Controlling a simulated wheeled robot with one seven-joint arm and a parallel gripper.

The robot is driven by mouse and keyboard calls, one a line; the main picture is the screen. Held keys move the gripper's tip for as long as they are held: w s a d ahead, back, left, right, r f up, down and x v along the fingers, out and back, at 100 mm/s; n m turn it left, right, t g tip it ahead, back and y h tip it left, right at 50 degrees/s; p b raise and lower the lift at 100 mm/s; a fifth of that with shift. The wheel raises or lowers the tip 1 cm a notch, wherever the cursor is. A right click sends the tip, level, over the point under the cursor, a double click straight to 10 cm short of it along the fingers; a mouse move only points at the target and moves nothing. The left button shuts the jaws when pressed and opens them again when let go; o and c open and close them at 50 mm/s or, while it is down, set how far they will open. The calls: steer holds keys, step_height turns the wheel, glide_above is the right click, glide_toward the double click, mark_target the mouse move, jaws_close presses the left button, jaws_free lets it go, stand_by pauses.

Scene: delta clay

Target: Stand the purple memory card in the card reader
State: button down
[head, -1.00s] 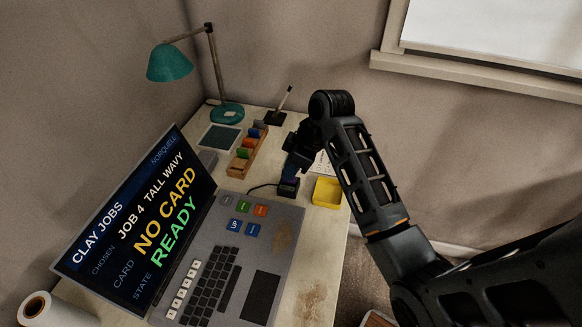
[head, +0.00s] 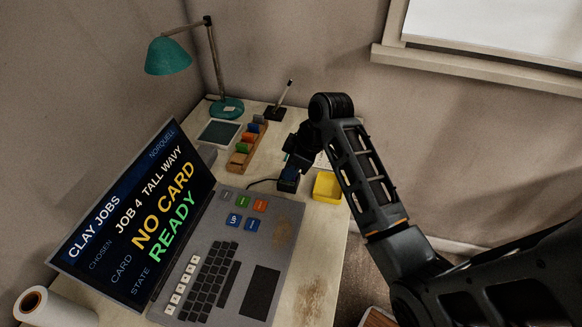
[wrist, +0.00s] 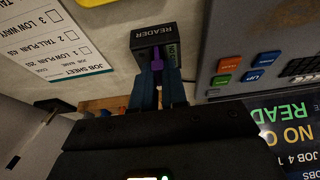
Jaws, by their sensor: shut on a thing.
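The purple memory card (wrist: 157,60) shows between the fingertips of my gripper (wrist: 158,76) in the wrist view. My gripper is shut on it. The dark card reader (wrist: 152,37), marked READER, is right beyond the card. The card's far end overlaps the reader's near edge in that view; I cannot tell whether it is in the slot. In the head view my gripper (head: 291,166) is just above the reader (head: 289,183), and the card is hidden or too small to make out. The laptop screen (head: 131,215) reads NO CARD and READY.
A wooden rack (head: 245,152) with several coloured cards stands left of my gripper. A yellow tray (head: 327,187) is close on the right. The job sheet (wrist: 65,42) lies beside the reader. The laptop keyboard (head: 208,282) and a green lamp (head: 168,57) are also on the desk.

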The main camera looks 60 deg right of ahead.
steer(key=c, duration=0.8)
jaws_free()
steer(key=shift+r, duration=0.15)
steer(key=shift+r+p, duration=3.4)
steer(key=shift+p, duration=0.25)
